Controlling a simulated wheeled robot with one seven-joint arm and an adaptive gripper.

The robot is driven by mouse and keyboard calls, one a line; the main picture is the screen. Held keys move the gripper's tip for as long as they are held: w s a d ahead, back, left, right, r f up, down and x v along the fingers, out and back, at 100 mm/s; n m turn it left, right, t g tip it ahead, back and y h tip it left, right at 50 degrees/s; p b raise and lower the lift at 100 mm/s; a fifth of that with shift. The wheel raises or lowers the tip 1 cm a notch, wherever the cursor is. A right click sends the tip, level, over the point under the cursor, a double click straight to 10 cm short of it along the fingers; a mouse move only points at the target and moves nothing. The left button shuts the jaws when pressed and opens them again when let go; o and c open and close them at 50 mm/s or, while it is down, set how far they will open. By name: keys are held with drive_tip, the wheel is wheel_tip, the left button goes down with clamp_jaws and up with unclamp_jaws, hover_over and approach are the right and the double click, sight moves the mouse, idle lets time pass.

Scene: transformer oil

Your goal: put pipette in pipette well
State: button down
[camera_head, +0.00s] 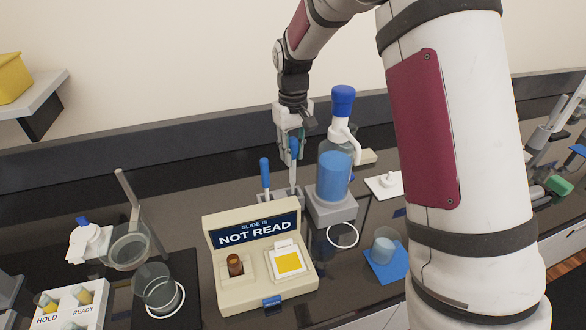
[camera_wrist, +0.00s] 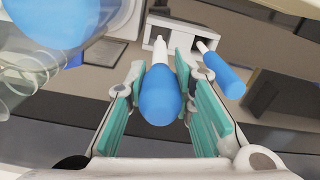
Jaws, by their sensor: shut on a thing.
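My gripper (camera_head: 291,150) points down at the back of the bench and is shut on a pipette with a blue bulb (camera_head: 294,147). In the wrist view the bulb (camera_wrist: 161,95) lies between the green finger pads, with its pale stem pointing at the grey pipette holder (camera_wrist: 184,31). The stem's end overlaps the holder's left opening there; I cannot tell whether it is inside. A second blue-bulbed pipette (camera_head: 265,172) stands in the holder's other well, and leans at the right in the wrist view (camera_wrist: 221,71). The holder (camera_head: 266,198) is partly hidden in the head view behind the slide box.
A dispenser bottle of blue liquid (camera_head: 334,175) stands close right of my gripper. The beige slide box reading "NOT READ" (camera_head: 262,262) is in front. A beaker on a blue mat (camera_head: 383,247) is to the right. Glassware (camera_head: 157,287) and a HOLD/READY rack (camera_head: 72,305) are left.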

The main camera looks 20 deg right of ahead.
hover_over(293, 183)
drive_tip(key=shift+w+d+f+p, duration=0.1)
drive_tip(key=shift+w+f+p, duration=0.1)
drive_tip(key=shift+f, duration=0.95)
drive_tip(key=shift+w+f+p, duration=0.15)
drive_tip(key=shift+f+p, duration=0.05)
drive_tip(key=shift+f, duration=1)
drive_tip(key=c, duration=1.4)
unclamp_jaws()
drive_tip(key=shift+o, duration=0.2)
